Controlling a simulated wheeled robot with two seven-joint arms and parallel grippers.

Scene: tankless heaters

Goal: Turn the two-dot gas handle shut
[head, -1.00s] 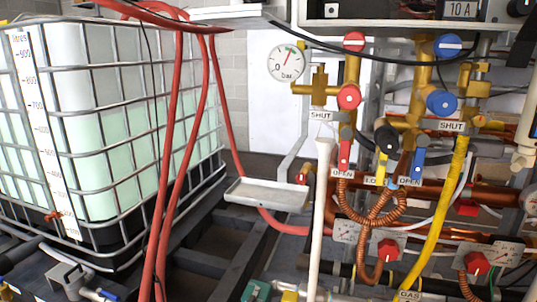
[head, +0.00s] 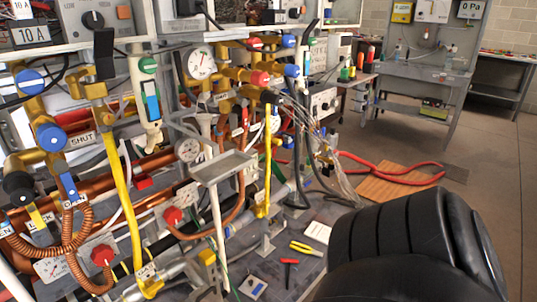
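Two yellow gas hoses show in the head view, one at the left (head: 126,190) and one near the middle (head: 268,150). The left hose rises to a brass valve (head: 96,91), with a black upright piece (head: 104,54) above it. I cannot make out two dots on any handle, so I cannot tell which is the two-dot gas handle. Neither my left nor my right gripper is in view.
A grey tray on a stand (head: 220,166) is in front of the pipes. A large black ribbed shape (head: 400,240) fills the lower right. Open floor (head: 480,160) and workbenches (head: 420,85) are at the right.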

